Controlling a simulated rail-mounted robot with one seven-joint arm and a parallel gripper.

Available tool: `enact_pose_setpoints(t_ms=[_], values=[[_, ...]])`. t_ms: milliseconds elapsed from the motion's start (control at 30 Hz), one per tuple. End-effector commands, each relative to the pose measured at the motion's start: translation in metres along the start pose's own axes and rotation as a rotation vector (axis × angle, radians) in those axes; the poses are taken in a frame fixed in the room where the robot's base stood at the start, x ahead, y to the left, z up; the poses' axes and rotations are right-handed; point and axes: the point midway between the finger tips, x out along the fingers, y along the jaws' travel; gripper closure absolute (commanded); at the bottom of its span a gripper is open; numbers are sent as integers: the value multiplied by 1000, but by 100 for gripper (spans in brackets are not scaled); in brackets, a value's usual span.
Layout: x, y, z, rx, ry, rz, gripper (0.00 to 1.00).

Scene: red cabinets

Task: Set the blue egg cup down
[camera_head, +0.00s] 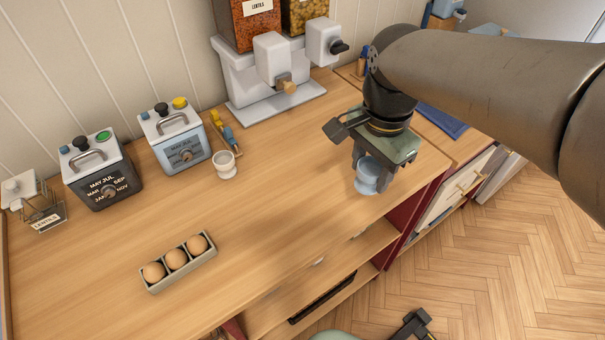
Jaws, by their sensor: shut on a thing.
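The blue egg cup (367,177) is upright between the fingers of my gripper (368,170), near the right end of the wooden counter (285,205). My gripper points down and is shut on the cup. The gripper body hides part of the cup's upper side. I cannot tell from this view whether the cup's base touches the counter or is slightly above it.
A white egg cup (226,166) stands mid-counter. An egg tray (180,265) with three eggs lies at front left. Two calendar boxes (100,178) and a white dispenser (270,95) stand along the wall. The counter's front edge drops to open shelves (335,270).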

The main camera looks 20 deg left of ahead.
Motion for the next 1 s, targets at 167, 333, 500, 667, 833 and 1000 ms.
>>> enact_pose_setpoints(t_ms=[167,333,500,667,833,1000], values=[[7,-16,-8,0,-1,3,77],[24,-52,-28,2,-1,5,77],[47,-87,-46,2,-2,5,77],[76,-107,-57,2,-1,3,77],[91,-118,-63,2,0,1,77],[101,-125,-67,2,0,1,77]])
